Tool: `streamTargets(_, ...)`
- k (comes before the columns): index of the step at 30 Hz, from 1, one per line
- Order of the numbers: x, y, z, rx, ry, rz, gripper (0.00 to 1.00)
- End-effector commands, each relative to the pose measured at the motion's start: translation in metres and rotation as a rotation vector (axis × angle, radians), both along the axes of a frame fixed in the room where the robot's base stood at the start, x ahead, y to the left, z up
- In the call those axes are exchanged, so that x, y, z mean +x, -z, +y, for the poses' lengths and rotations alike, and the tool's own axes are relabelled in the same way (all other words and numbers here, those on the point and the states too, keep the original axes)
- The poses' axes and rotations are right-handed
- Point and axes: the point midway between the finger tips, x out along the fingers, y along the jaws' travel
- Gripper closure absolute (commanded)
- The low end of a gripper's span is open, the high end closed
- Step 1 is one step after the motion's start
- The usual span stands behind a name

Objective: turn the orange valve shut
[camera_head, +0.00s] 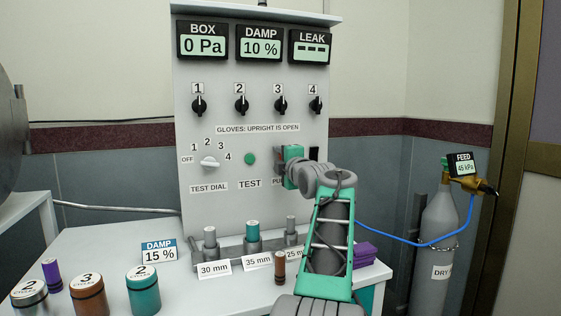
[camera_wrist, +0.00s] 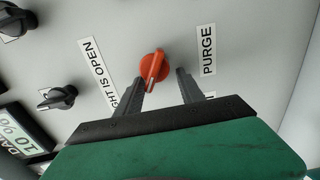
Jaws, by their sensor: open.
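The orange valve (camera_wrist: 153,66) is a round knob with a raised handle bar on the grey panel, beside the PURGE label (camera_wrist: 208,50) in the wrist view. In the head view my arm and gripper hide it. My gripper (camera_wrist: 160,80) is open, its two dark fingers on either side of the valve's handle. The left finger looks close to the handle and the right one stands apart from it; I cannot tell whether either touches. In the head view my gripper (camera_head: 290,165) is at the panel's lower right.
Black glove knobs (camera_head: 240,104) run in a row above. A white test dial (camera_head: 209,162) and a green TEST button (camera_head: 249,158) are left of my gripper. Below, the bench holds the teal canister (camera_head: 143,290) and cylinders in a rack (camera_head: 252,238). A gas bottle (camera_head: 437,235) stands right.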

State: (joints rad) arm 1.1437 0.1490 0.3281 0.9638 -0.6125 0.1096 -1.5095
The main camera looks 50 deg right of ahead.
Motion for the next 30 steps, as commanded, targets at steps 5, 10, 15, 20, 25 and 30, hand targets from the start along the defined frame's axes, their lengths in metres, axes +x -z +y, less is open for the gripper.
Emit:
streamTargets(5,-0.017,-0.001,0.009,-0.003,0.003,-0.001,0.55)
streamTargets(10,-0.049,-0.001,0.026,-0.001,0.007,0.000,0.55)
streamTargets(15,-0.067,0.001,0.036,0.002,0.007,0.001,0.55)
streamTargets(20,-0.069,0.001,0.037,0.001,0.005,0.000,0.55)
streamTargets(25,-0.069,-0.004,0.037,0.000,0.006,0.001,0.48)
streamTargets(30,-0.072,-0.058,0.031,0.009,0.014,0.003,0.44)
